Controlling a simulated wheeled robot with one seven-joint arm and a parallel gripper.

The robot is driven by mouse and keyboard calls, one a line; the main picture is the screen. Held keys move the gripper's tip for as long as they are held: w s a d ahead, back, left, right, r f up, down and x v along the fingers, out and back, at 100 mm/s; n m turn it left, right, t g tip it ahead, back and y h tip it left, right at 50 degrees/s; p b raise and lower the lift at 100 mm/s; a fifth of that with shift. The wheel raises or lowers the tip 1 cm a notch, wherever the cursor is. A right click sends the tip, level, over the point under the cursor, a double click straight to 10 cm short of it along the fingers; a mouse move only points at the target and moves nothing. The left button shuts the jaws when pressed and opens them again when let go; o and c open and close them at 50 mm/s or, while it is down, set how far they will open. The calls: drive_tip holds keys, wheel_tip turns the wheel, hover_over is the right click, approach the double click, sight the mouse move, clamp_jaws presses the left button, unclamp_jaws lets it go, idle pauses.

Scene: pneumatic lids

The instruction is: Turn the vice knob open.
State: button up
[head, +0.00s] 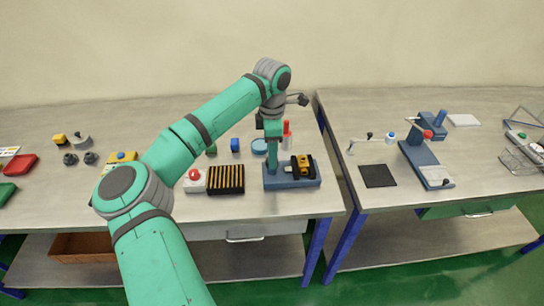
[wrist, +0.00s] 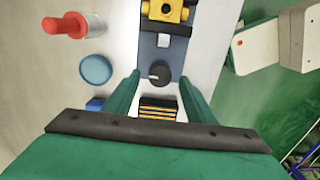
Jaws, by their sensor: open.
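The vice is a blue base plate (wrist: 149,46) carrying a yellow block (wrist: 165,10), a small grey piece (wrist: 163,41) and a round black knob (wrist: 159,73) with a pale mark. In the head view the blue base (head: 310,182) stands near the front right of the left bench. My gripper (wrist: 160,76) is open and empty, and its two green fingers appear on either side of the knob in the wrist view. Contact does not show. In the head view my gripper (head: 273,138) points down over the base's left part; the knob is not clear there.
A black-and-yellow striped block (head: 226,180) and a red button box (head: 194,182) stand left of the vice. The bench's front edge is close.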

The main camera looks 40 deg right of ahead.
drive_tip(key=shift+f, duration=1.05)
drive_tip(key=c, duration=1)
drive_tip(key=shift+c, duration=0.2)
